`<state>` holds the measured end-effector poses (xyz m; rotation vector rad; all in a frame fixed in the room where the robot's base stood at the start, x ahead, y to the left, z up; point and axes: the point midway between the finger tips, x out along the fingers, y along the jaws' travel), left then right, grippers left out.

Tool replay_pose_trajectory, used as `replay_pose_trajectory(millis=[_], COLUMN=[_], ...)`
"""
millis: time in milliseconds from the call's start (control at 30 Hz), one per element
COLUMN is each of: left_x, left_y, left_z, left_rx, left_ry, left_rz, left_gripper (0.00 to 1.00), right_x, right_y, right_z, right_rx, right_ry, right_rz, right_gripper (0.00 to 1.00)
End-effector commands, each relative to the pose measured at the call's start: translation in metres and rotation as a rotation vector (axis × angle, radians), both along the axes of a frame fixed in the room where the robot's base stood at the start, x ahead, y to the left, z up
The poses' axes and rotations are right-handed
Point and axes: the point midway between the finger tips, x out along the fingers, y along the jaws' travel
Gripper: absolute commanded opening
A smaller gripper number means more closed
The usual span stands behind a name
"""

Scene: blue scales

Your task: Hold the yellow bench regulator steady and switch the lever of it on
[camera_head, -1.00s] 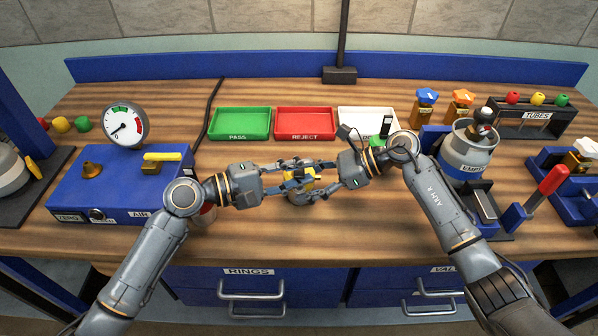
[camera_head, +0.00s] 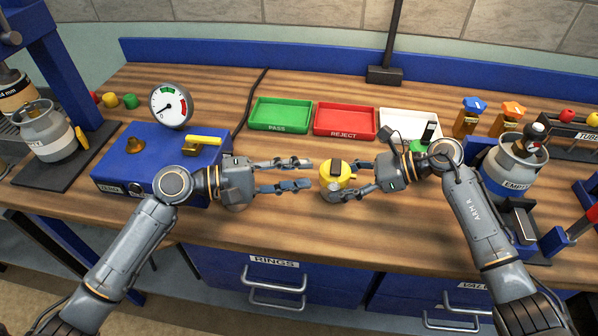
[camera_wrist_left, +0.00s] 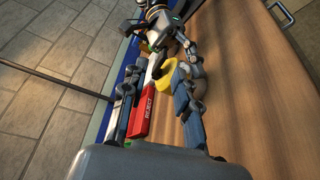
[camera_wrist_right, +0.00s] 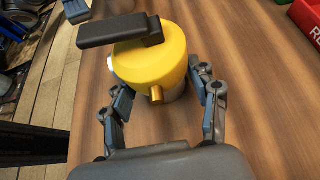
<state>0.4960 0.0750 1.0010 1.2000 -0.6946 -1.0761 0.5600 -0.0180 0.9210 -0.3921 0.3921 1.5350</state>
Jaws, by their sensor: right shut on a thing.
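The yellow bench regulator (camera_head: 339,184) stands upright on the wooden bench, on a grey base. Its black lever (camera_wrist_right: 120,30) lies across the top of the yellow cap and points to the left in the right wrist view; it also shows in the head view (camera_head: 336,168). My right gripper (camera_wrist_right: 165,98) is shut on the regulator from the right, with a finger on each side of its body. My left gripper (camera_head: 308,175) is open and empty, a short gap left of the regulator. The regulator is partly hidden by fingers in the left wrist view (camera_wrist_left: 166,76).
Behind are a green PASS tray (camera_head: 281,115), a red REJECT tray (camera_head: 345,120) and a white tray (camera_head: 409,123). A blue box with a gauge (camera_head: 171,105) stands left, behind my left arm. An EMPTY canister (camera_head: 512,168) stands right. Bare bench lies in front of the regulator.

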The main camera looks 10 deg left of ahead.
Motion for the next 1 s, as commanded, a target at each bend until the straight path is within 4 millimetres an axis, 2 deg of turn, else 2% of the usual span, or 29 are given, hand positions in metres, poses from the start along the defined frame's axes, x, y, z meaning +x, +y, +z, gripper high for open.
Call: replay_pose_trajectory(millis=[67,100,200,233,533,667,1000], left_x=[0.0,0.0,0.0,0.0,0.0,0.0,0.0], left_y=[0.0,0.0,0.0,0.0,0.0,0.0,0.0], left_z=[0.0,0.0,0.0,0.0,0.0,0.0,0.0], left_rx=[0.0,0.0,-0.001,-0.001,-0.001,-0.001,-0.001], left_ry=[0.0,0.0,0.0,0.0,0.0,0.0,0.0], left_rz=[0.0,0.0,0.0,0.0,0.0,0.0,0.0], left_gripper=[0.3,0.3,0.3,0.3,0.3,0.3,0.3], right_x=[-0.001,-0.001,-0.001,-0.001,0.0,0.001,0.001], right_y=[0.0,0.0,0.0,0.0,0.0,-0.008,-0.067], right_z=[-0.002,-0.002,-0.002,-0.001,0.0,0.004,0.035], right_rx=[-0.003,-0.003,-0.003,-0.002,-0.001,-0.001,-0.004], right_ry=[0.003,0.003,0.002,0.001,0.0,-0.001,0.0], right_rz=[0.001,0.001,0.001,0.0,0.0,-0.002,-0.002], right_gripper=[0.42,0.64,0.84,0.86,0.86,0.86,0.86])
